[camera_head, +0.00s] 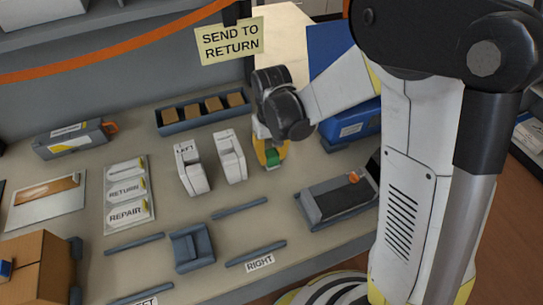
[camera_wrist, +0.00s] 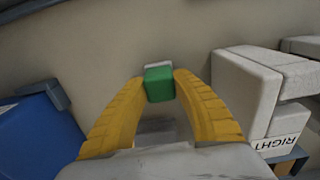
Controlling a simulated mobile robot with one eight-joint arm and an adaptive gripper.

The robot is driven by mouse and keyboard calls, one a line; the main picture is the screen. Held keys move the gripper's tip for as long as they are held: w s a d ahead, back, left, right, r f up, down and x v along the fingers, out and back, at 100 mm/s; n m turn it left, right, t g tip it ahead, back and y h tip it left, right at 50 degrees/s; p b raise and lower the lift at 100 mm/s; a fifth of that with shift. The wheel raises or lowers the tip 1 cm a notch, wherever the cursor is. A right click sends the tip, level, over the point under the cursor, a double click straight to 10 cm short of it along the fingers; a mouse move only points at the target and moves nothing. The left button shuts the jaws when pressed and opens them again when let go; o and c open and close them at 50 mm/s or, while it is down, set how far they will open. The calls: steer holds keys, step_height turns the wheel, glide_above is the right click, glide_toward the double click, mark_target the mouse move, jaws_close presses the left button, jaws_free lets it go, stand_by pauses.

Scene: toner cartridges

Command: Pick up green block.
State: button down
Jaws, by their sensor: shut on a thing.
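The green block (camera_wrist: 159,84) is between the two yellow fingertips of my gripper (camera_wrist: 160,78) in the wrist view. The fingers are shut on it, one on each side. In the head view the green block (camera_head: 272,157) shows at the tips of my gripper (camera_head: 270,152), low over the grey table, right of the white unit marked RIGHT. I cannot tell whether the block touches the table.
Two white units (camera_head: 193,170) (camera_head: 230,157) stand left of my gripper. A tray of brown blocks (camera_head: 205,110) is behind. A blue bin (camera_head: 352,125) is at right, and a grey device (camera_head: 338,200) lies in front of it. Table between is clear.

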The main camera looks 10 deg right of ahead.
mark_target(274, 155)
steer(key=r+p, duration=0.1)
steer(key=r, duration=0.2)
steer(key=r+p, duration=0.1)
steer(key=r, duration=0.1)
steer(key=shift+s+d+p, duration=0.2)
steer(key=shift+s+p, duration=0.15)
steer(key=shift+s, duration=0.05)
steer(key=s+d+r+p, duration=0.3)
steer(key=s+d+r, duration=0.1)
steer(key=s, duration=0.5)
steer(key=shift+s+d+r+p, duration=0.3)
steer(key=shift+s+r+p, duration=0.1)
steer(key=shift+r, duration=0.5)
steer(key=c, duration=1.6)
jaws_free()
jaws_close()
